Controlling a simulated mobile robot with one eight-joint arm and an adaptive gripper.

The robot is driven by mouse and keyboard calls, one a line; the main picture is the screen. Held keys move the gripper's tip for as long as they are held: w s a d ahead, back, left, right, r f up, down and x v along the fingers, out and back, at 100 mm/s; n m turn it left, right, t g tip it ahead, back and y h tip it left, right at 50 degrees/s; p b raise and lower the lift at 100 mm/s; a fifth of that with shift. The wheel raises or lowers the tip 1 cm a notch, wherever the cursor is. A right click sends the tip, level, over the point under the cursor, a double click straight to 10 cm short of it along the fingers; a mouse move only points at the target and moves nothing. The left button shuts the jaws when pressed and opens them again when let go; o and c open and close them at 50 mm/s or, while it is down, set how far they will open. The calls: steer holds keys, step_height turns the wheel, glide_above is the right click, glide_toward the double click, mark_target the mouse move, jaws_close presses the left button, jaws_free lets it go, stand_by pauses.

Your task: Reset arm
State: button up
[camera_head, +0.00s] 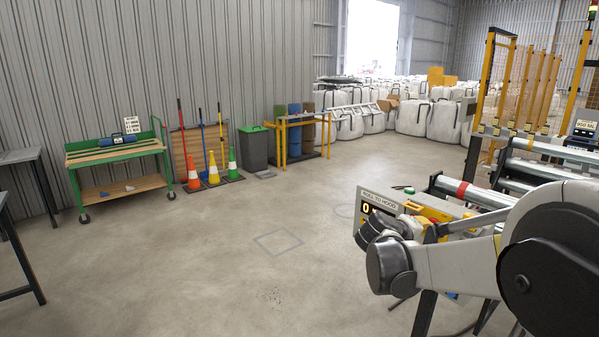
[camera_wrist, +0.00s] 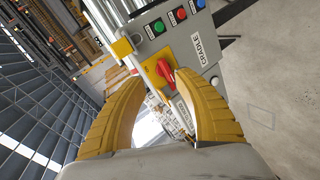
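My gripper (camera_wrist: 158,80) shows in the wrist view as two ridged yellow fingers with a clear gap between their tips. It is open and appears empty. A control panel lies beyond the tips, with a red rotary switch (camera_wrist: 165,72) on a yellow plate partly behind the right finger. In the head view my arm (camera_head: 450,265) is at the lower right, bent over the panel area.
A grey control box (camera_head: 377,203) with a digit display and a roller conveyor (camera_head: 470,190) stand close to my arm. A green trolley (camera_head: 115,160), traffic cones (camera_head: 213,170) and a grey bin (camera_head: 254,148) line the left wall. The middle floor is clear.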

steer(key=s+a+f+m+y, duration=0.1)
steer(key=s+a+y, duration=0.2)
steer(key=s, duration=0.8)
steer(key=s+a+f+m+g+y, duration=0.1)
steer(key=s+a+m+y, duration=0.1)
steer(key=s+a, duration=0.4)
steer(key=s+a+f+m+y, duration=0.1)
steer(key=s+a+y, duration=0.3)
steer(key=s, duration=1.2)
steer(key=shift+s+a+f+m+y, duration=0.3)
steer(key=shift+a+f+y, duration=0.1)
steer(key=shift+a, duration=0.05)
